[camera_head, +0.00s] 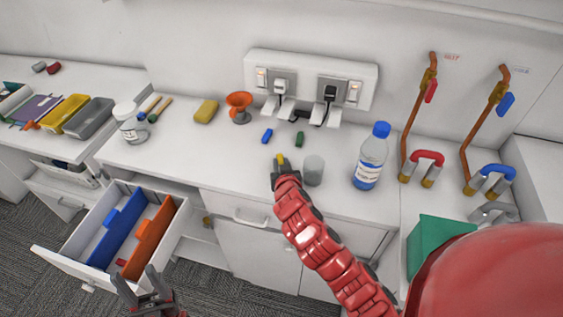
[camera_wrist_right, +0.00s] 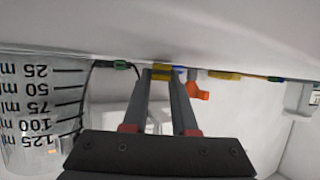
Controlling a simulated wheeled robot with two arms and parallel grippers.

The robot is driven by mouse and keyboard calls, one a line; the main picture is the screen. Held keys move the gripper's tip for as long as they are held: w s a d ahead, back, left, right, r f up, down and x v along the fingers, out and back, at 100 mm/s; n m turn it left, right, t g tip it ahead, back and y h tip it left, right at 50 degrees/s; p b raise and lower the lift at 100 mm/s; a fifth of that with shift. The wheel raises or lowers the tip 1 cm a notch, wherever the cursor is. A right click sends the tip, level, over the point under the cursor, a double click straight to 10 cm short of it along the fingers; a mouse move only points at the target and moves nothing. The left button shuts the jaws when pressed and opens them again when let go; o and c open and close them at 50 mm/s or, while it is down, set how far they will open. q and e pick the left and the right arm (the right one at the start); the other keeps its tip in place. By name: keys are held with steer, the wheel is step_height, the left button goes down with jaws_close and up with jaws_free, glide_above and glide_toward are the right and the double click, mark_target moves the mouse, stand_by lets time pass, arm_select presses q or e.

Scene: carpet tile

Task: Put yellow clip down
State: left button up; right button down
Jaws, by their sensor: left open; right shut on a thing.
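The yellow clip (camera_head: 279,159) is at the tip of my right gripper (camera_head: 281,166), over the white counter left of the beaker. In the right wrist view the yellow clip (camera_wrist_right: 161,72) sits between the two fingertips of my right gripper (camera_wrist_right: 164,79), which are shut on it. That view looks upside down, with the counter top (camera_wrist_right: 150,30) above; the clip is at or close to this surface, and I cannot tell whether it touches. My left gripper (camera_head: 138,276) is open and empty in front of the open drawer.
A clear beaker (camera_head: 314,172) stands just right of my right gripper. A blue clip (camera_head: 267,136) and a green clip (camera_head: 299,139) lie behind it. An orange funnel (camera_head: 239,106), yellow sponge (camera_head: 206,111) and bottle (camera_head: 370,158) stand further off. The drawer (camera_head: 72,262) juts out.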

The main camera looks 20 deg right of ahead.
steer(key=shift+f, duration=0.2)
steer(key=c, duration=0.7)
jaws_free()
